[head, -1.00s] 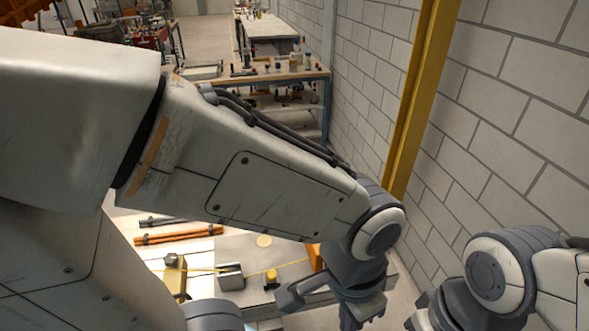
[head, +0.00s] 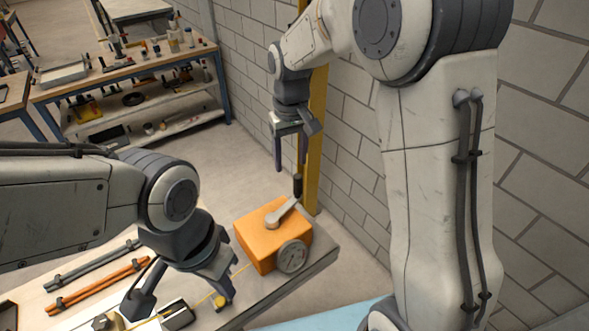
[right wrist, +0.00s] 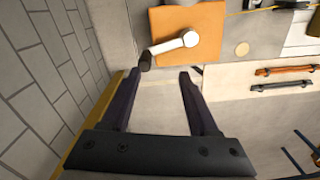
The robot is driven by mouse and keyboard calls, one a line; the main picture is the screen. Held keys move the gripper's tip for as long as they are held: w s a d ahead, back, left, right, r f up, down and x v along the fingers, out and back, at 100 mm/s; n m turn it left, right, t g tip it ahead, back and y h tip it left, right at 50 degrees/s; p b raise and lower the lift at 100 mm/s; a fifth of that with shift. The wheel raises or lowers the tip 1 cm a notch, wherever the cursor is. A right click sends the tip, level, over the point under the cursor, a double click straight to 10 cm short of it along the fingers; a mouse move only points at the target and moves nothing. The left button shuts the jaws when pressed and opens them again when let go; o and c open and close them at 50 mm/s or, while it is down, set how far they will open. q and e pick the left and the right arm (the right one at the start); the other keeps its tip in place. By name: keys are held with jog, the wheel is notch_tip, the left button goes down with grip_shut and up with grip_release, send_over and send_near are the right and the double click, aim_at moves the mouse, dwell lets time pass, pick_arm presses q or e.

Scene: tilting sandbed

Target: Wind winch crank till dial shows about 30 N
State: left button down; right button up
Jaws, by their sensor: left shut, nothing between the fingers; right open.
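The orange winch box (head: 262,240) sits near the bench's right end. On top is its grey crank arm (head: 282,212) with an upright dark handle (head: 297,185). A round grey dial (head: 292,257) is on its front; its reading is too small to tell. My right gripper (head: 290,150) is open and empty, above and beyond the crank handle. My left gripper (head: 180,303) is shut and empty, low over the bench left of the winch.
A thin yellow line (head: 240,270) runs left from the winch, past a small yellow piece (head: 220,301) and a metal block (head: 177,315) near my left gripper. Orange (head: 98,284) and dark (head: 95,265) rods lie at left. A block wall and yellow post (head: 316,140) stand behind.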

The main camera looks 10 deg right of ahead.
aim_at(298, 176)
jog(key=shift+w+d+f+m, duration=0.15)
jog(key=shift+w+d+f, duration=0.05)
jog(key=shift+w+d, duration=0.4)
jog(key=shift+w+d+f+m, duration=0.15)
jog(key=shift+w+d, duration=0.3)
jog(key=shift+d, duration=0.1)
notch_tip(298, 176, down, 10)
jog(key=p, duration=0.3)
jog(key=shift+f, duration=0.1)
grip_shut()
dwell(0.4)
